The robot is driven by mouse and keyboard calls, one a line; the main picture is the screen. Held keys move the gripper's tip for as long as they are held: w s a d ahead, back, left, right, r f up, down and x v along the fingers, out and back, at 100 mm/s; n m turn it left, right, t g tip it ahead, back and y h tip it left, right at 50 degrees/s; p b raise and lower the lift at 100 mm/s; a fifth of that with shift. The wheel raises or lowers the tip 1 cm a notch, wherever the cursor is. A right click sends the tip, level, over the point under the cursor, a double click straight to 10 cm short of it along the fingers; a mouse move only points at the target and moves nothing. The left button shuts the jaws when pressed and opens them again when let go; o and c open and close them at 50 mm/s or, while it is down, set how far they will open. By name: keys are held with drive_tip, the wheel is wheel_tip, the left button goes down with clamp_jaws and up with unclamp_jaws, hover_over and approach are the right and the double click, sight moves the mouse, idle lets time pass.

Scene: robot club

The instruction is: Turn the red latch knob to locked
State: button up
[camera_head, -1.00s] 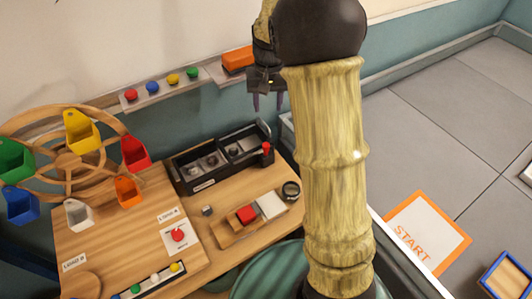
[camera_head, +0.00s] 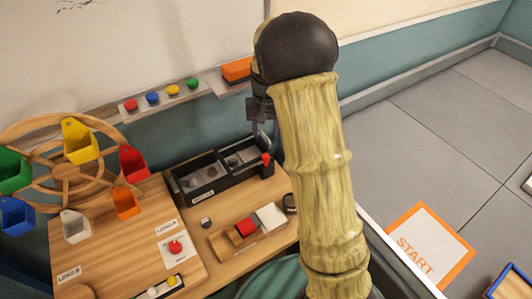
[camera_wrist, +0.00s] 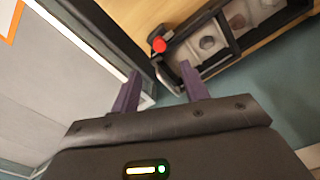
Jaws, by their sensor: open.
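A red knob (camera_head: 175,247) sits on a white plate on the wooden board at lower left. A red ball-shaped knob (camera_head: 266,158) stands at the right end of a black two-part case (camera_head: 222,171). The frames do not settle which is the latch knob. My gripper (camera_head: 266,131) is over the case's right end, its fingers just above the ball knob and partly hidden. In the wrist view my gripper (camera_wrist: 160,74) is open and empty. The ball knob (camera_wrist: 158,44) shows beyond the gap between the fingertips, apart from them.
A wooden wheel (camera_head: 67,168) with coloured buckets stands at left. A wall ledge (camera_head: 165,103) with coloured buttons and an orange block (camera_head: 237,69) runs behind the case. A wooden tray (camera_head: 222,245) holds red and white blocks. Grey floor is open at right.

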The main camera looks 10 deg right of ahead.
sight(265, 156)
wheel_tip(265, 156, down, 11)
drive_tip(key=shift+f, duration=0.1)
idle(0.3)
drive_tip(key=shift+c, duration=0.3)
clamp_jaws()
